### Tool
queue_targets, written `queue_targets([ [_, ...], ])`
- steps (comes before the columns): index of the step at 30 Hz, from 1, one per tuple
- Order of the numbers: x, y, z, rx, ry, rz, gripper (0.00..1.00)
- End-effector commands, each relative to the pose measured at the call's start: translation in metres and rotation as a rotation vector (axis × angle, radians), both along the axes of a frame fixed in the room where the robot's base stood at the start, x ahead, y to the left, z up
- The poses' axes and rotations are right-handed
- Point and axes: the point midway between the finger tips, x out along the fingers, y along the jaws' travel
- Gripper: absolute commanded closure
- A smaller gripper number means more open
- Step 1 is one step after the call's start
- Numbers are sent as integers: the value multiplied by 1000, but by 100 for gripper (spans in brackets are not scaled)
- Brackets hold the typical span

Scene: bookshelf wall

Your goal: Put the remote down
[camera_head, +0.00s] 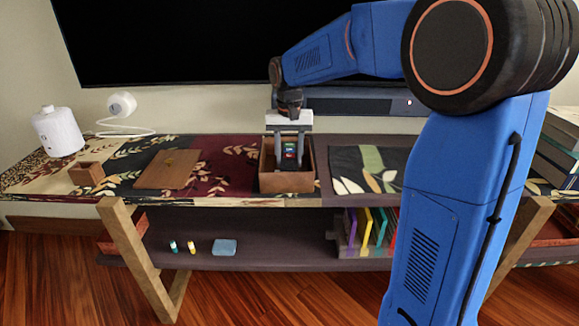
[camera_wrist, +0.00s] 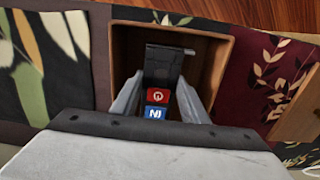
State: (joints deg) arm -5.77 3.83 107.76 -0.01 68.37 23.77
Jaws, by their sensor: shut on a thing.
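The remote (camera_head: 290,150) is black with green, red and blue labels. It is upright between the fingers of my gripper (camera_head: 290,160), within the opening of a square wooden box (camera_head: 286,183) on the table. In the wrist view, the remote (camera_wrist: 163,66) lies between the two grey fingers of my gripper (camera_wrist: 160,82), with its red and blue labels towards the camera. The wooden box (camera_wrist: 222,62) surrounds it in that view. I cannot tell whether the remote touches the box floor.
A flat wooden board (camera_head: 169,169) and a small wooden holder (camera_head: 87,174) are left of the box. A dark leaf-patterned mat (camera_head: 368,170) is to its right. A black soundbar (camera_head: 350,103) stands behind, below a large screen (camera_head: 190,40). Books (camera_head: 365,228) are on the lower shelf.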

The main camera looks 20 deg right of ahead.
Motion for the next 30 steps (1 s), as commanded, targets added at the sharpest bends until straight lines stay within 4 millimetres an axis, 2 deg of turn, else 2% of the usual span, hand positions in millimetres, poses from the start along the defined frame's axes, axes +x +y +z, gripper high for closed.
queue_targets([
  [7,0,0,-29,-1,1,0,86],
  [19,0,0,-35,0,0,0,86],
  [20,0,0,-35,0,1,0,55],
  [21,0,0,-35,0,1,0,45],
  [22,0,0,-35,0,1,0,41],
  [30,0,0,-34,0,0,0,41],
])
